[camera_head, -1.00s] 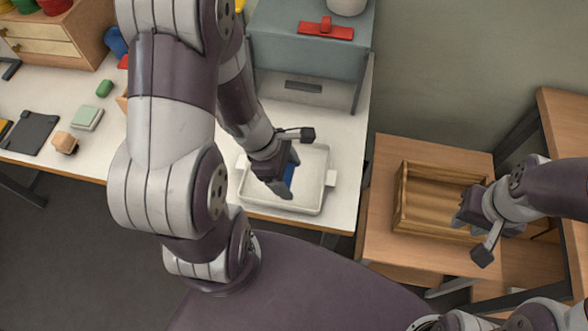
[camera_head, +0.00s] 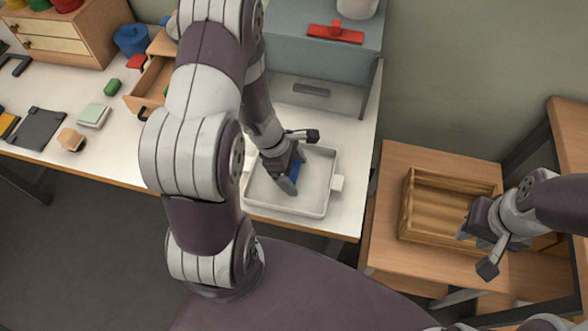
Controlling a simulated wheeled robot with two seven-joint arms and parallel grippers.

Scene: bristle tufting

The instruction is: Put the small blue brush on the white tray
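The white tray (camera_head: 318,190) lies on the white table, with a handle tab on its right side. My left gripper (camera_head: 287,181) reaches down over the tray's left part. A small blue piece (camera_head: 296,170), which looks like the small blue brush, shows at its fingers. The fingers hide most of it, and I cannot tell if it touches the tray floor or if the fingers are tight on it. My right gripper (camera_head: 467,235) is by the wooden crate's right side, with nothing seen in it; its finger gap is unclear.
The wooden crate (camera_head: 411,212) stands on a brown side table at right. A grey-blue cabinet (camera_head: 290,50) with a red item (camera_head: 335,34) on top stands behind the tray.

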